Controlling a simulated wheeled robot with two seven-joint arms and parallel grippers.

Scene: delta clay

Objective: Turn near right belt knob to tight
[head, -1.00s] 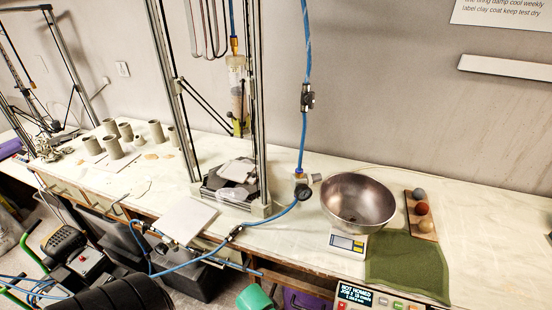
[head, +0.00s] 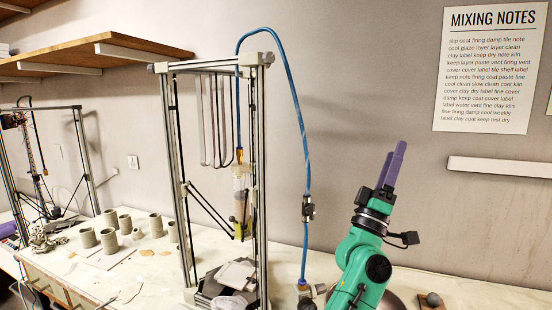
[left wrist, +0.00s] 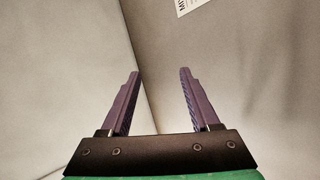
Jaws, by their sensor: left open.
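The clay printer's tall metal frame (head: 262,180) stands on the bench in the middle of the head view. My right gripper is not in view.
A blue hose (head: 303,140) with a valve (head: 308,208) hangs between the frame and my left arm. A wooden shelf (head: 95,50) is at upper left. Several grey clay cups (head: 109,241) stand left on the bench.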

